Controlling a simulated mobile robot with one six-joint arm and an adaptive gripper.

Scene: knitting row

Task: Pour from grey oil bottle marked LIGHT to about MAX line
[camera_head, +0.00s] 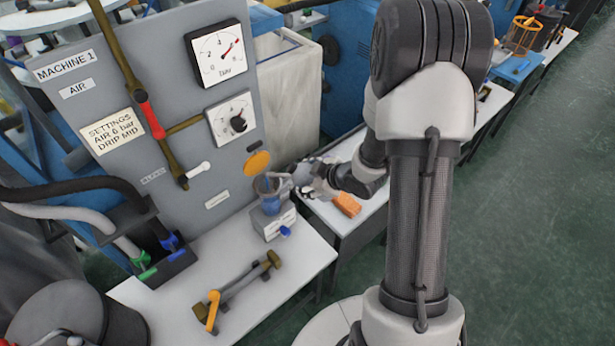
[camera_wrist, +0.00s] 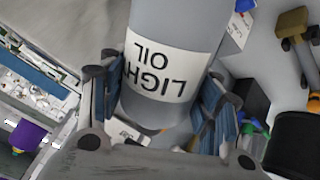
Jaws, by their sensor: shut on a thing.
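The grey oil bottle (camera_wrist: 175,40) fills the top middle of the wrist view. Its white label reads LIGHT OIL, upside down in the picture. My gripper (camera_wrist: 160,98) is shut on the bottle, with a blue-padded finger on each side. In the head view my gripper (camera_head: 308,183) is beside a small clear bluish cup (camera_head: 268,187) on a grey block (camera_head: 272,221) by the machine panel. The bottle's mouth and any oil stream cannot be made out. The MAX line and the oil level are too small to read.
The grey machine panel (camera_head: 185,60) with gauges stands behind the cup. A brass-coloured tool with an orange handle (camera_head: 213,311) lies on the white table (camera_head: 290,268) in front. Green floor is free at right.

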